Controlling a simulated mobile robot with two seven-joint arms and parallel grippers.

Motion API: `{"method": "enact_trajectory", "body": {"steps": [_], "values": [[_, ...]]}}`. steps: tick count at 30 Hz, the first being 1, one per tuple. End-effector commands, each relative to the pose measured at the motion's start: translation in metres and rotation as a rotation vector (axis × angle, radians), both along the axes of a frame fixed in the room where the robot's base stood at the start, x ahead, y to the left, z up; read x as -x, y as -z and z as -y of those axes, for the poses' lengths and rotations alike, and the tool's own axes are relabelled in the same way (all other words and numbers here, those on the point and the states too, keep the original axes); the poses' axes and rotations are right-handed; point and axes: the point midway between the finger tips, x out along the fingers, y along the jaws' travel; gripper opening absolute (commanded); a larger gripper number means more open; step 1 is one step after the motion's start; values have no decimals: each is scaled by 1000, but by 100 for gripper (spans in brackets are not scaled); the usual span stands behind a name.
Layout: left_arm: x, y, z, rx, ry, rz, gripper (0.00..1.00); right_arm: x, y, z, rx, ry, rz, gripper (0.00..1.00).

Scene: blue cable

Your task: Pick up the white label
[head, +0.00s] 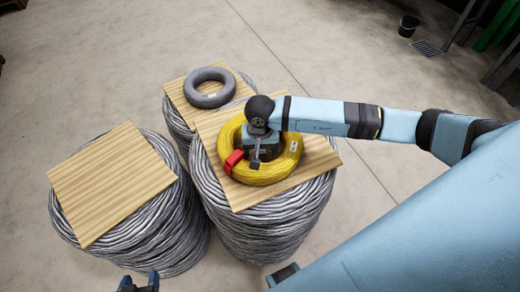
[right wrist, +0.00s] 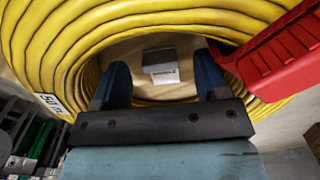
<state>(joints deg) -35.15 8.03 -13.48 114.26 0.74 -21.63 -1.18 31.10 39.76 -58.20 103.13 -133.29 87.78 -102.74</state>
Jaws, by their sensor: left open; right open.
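A white label with dark print (right wrist: 163,73) is in the right wrist view, inside the yellow cable coil (right wrist: 60,50), in front of the wooden board. My right gripper (right wrist: 161,62) is open, with one finger on each side of this label; I cannot tell whether they touch it. In the head view my right gripper (head: 260,148) is over the middle of the yellow coil (head: 268,177) and hides the label. Another small white label marked 50 (right wrist: 50,103) is on the coil's side. My left gripper (head: 138,284) is open at the bottom edge, only partly in view.
A red piece (head: 233,161) clasps the coil and lies close to the right finger in the wrist view (right wrist: 275,55). A grey coil (head: 209,88) lies on the board behind. Large grey cable drums carry the boards; the left board (head: 112,183) is bare. A black bucket (head: 408,26) stands far off.

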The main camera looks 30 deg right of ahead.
Motion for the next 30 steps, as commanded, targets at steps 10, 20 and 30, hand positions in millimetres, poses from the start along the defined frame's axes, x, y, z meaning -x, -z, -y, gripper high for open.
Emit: {"method": "enact_trajectory", "body": {"steps": [10,20,30], "values": [[0,-1,1,1,0,0,63,0,8,0,0,-1,0,64],[0,-1,0,1,-1,-1,63,0,8,0,0,-1,0,16],[0,0,0,1,-1,-1,63,-1,4,0,0,0,1,12]]}}
